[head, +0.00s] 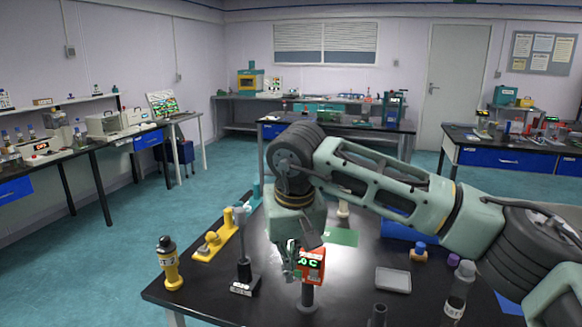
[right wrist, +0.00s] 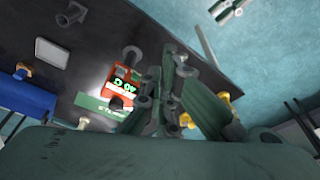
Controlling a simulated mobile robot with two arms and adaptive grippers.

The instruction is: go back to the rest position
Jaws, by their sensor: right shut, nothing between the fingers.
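My right arm reaches in from the right in the head view and bends down over the black table (head: 200,285). My right gripper (head: 291,272) points down, shut and empty, just left of a red device with a green display (head: 312,265) on a dark stand. From this view I cannot tell whether they touch. In the right wrist view the gripper's fingers (right wrist: 166,85) show in the middle, with the red device (right wrist: 122,84) to their left. My left gripper is in neither view.
Open floor (head: 120,245) lies left of the table.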

